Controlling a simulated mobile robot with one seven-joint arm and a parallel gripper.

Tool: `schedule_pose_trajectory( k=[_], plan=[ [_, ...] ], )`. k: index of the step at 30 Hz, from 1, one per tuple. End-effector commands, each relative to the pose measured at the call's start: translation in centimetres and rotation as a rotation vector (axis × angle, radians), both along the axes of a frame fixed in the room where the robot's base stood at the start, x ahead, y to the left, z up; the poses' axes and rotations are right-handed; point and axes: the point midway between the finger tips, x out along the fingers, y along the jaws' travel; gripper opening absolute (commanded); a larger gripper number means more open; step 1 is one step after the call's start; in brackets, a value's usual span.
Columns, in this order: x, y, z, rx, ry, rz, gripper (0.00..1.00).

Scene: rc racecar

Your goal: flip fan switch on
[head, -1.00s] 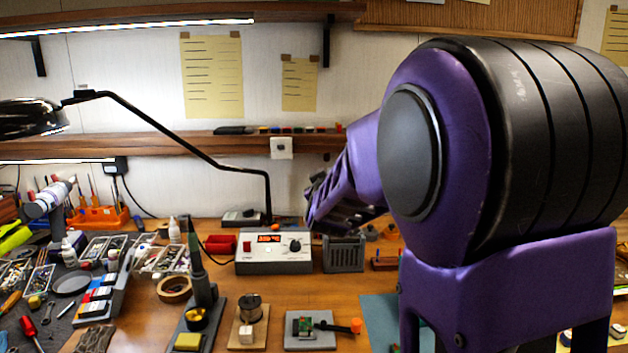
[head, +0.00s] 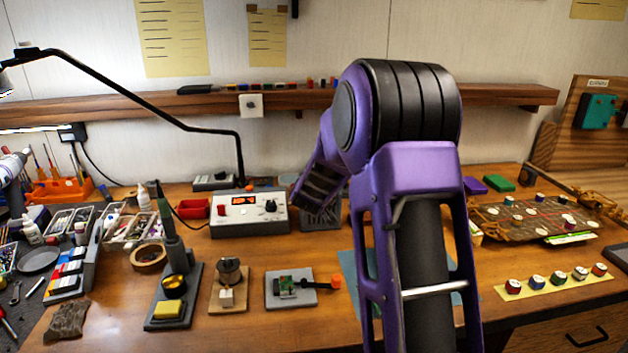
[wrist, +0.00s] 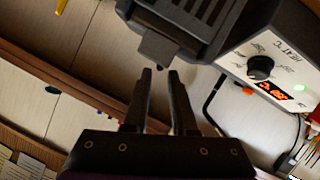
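A dark grey vented box, apparently the fan (head: 321,217), stands on the bench right of the white soldering station (head: 250,213). In the wrist view the fan (wrist: 215,12) fills the top middle, its slotted face showing. A small dark tab (wrist: 158,48), possibly its switch, sticks out from its lower edge. My gripper (wrist: 161,72) points at this tab. Its two dark fingers are parted with a narrow empty gap, and the tips appear just short of the tab. Contact is not visible. In the head view my arm hides the fingers.
The soldering station also shows close by in the wrist view (wrist: 265,65). A soldering iron stand (head: 175,270) and a small circuit board holder (head: 290,288) stand in front. A wooden shelf (head: 220,106) runs along the wall behind.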

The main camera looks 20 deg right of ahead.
Motion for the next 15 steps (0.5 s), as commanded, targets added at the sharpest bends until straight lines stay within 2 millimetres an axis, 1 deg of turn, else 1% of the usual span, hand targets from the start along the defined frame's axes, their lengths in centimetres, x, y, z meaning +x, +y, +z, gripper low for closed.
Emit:
schedule_pose_trajectory(
  k=[1,6,10,15],
  plan=[
    [0.9,-0.4,-0.4,0.001,0.000,-0.002,0.25],
    [3.1,-1.2,-1.2,0.001,0.001,-0.001,0.25],
    [4.0,-1.5,-1.5,0.000,0.000,0.000,0.25],
    [4.3,-1.6,-1.7,0.000,0.000,0.000,0.25]
  ],
)
